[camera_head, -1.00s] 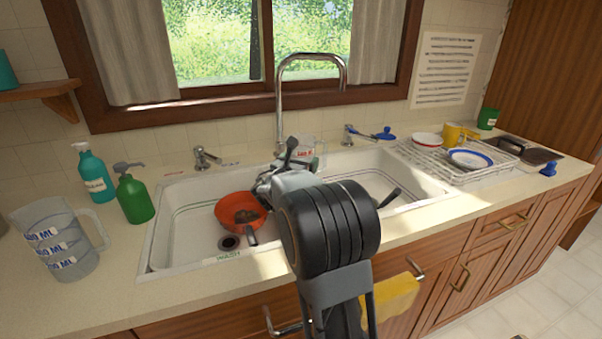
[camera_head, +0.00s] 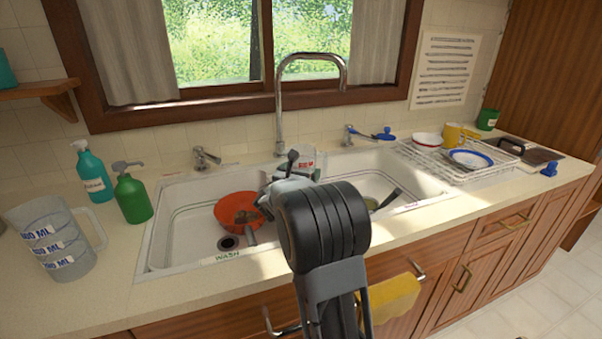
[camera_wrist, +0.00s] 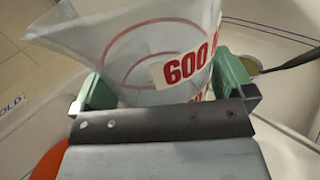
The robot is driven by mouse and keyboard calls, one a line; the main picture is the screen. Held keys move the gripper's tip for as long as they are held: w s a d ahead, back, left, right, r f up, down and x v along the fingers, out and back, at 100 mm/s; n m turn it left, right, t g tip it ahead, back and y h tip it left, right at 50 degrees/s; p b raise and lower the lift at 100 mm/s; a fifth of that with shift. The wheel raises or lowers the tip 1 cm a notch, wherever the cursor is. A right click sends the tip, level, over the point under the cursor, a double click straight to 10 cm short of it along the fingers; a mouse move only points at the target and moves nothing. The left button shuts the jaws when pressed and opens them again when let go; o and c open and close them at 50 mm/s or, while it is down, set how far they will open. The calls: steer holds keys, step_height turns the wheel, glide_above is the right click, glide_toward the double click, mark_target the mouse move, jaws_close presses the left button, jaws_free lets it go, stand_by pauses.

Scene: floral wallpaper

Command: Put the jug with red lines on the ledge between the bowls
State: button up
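The clear jug with red lines (camera_wrist: 155,50) is between the green-padded fingers of my gripper (camera_wrist: 165,85) in the wrist view. The fingers press on both its sides, and a red "600" label faces right. In the head view the jug (camera_head: 306,153) shows only in part behind my gripper (camera_head: 290,172), over the middle of the sink. The ledge between the bowls is mostly hidden there by my arm. I cannot tell whether the jug's base touches it.
An orange bowl (camera_head: 238,210) sits in the left basin. A dark-handled utensil (camera_head: 390,198) lies in the right basin. The tall tap (camera_head: 279,100) rises behind the jug. A blue-lined jug (camera_head: 58,240), bottles (camera_head: 132,197) and a dish rack (camera_head: 440,160) stand on the counter.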

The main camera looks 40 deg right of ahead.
steer(key=shift+r, duration=0.1)
steer(key=shift+s+a, duration=0.1)
steer(key=shift+a, duration=0.1)
steer(key=v, duration=1.1)
steer(key=shift+s+a, duration=0.2)
steer(key=shift+a, duration=0.1)
steer(key=shift+p, duration=0.3)
